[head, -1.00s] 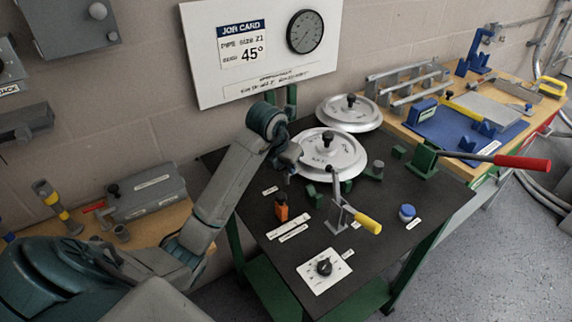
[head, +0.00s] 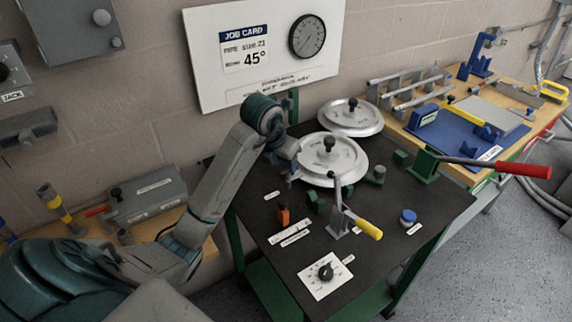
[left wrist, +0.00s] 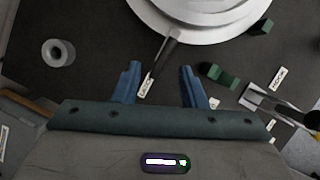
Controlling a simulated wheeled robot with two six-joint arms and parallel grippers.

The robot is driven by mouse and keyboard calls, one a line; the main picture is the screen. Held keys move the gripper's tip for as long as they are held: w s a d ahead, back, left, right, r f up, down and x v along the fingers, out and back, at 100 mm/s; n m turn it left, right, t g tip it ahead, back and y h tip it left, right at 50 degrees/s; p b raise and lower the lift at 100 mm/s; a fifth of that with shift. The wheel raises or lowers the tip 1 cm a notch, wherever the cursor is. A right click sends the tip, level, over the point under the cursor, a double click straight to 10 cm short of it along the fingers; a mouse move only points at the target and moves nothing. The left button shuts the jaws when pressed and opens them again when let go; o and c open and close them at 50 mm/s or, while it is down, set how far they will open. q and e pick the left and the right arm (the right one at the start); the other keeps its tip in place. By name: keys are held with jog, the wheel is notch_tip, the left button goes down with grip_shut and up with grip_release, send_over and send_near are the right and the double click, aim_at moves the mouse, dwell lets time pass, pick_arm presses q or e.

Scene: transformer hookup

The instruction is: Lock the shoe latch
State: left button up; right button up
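Two round silver shoe discs with black knobs stand on the dark bench top, a near one (head: 331,162) and a far one (head: 350,117). My left gripper (head: 292,172) is at the near disc's left edge; its fingertips are hard to make out there. In the left wrist view my left gripper (left wrist: 160,85) is open, fingers apart. A thin grey rod with a dark end (left wrist: 165,58) lies between the fingers in that picture, by the disc rim; I cannot tell if it is the latch. No finger visibly touches it. My right gripper is not in view.
A long red-handled lever (head: 522,169) sticks out at the right. A grey ring (left wrist: 58,53) stands left of the fingers.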

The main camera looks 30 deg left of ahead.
pick_arm(q)
jog(key=p+v, duration=0.4)
jog(key=v, duration=0.2)
jog(key=shift+r, duration=0.15)
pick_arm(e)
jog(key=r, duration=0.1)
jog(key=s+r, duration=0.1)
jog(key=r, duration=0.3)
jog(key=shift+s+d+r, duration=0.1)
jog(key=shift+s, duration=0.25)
pick_arm(q)
jog(key=shift+s, duration=0.2)
